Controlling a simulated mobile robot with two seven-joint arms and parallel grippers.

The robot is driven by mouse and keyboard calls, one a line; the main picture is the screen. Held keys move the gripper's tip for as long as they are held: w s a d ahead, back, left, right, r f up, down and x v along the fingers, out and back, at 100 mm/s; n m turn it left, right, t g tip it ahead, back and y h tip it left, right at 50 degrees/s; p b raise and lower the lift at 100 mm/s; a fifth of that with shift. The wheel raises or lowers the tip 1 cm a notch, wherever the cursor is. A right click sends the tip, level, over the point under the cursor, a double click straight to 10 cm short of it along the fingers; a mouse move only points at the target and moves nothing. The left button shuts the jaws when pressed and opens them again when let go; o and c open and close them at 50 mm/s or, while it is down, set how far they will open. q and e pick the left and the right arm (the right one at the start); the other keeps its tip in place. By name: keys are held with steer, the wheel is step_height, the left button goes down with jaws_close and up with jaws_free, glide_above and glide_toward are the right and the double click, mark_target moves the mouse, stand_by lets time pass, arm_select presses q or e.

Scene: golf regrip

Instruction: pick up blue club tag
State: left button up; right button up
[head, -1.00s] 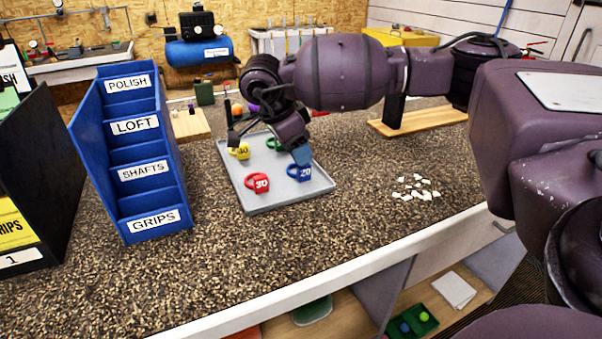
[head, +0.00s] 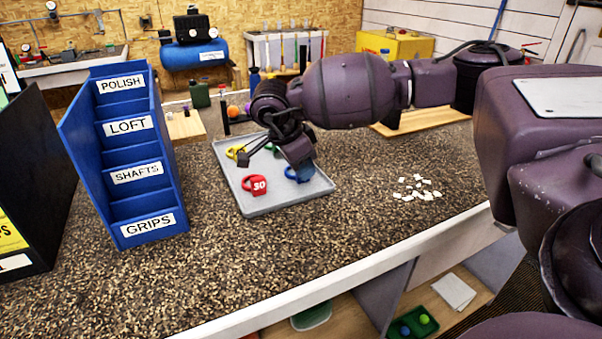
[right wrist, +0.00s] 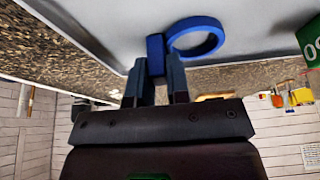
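The blue club tag is in the right wrist view, with its ring (right wrist: 197,38) to the right and its block (right wrist: 156,52) between the fingertips. My right gripper (right wrist: 157,75) is narrowed around the block, and its fingers appear to press both sides. In the head view, my right gripper (head: 299,172) reaches down over the right part of the grey tray (head: 262,206) and mostly hides the blue tag. The tag still appears low at the tray surface. My left gripper is not in view.
A red tag (head: 254,185) and a yellow tag (head: 234,151) lie on the tray; a green tag (right wrist: 312,42) shows at the right wrist view's edge. A blue labelled bin rack (head: 135,170) stands left. White chips (head: 418,188) lie right of the tray.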

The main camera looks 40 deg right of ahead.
steer(key=shift+c, duration=0.5)
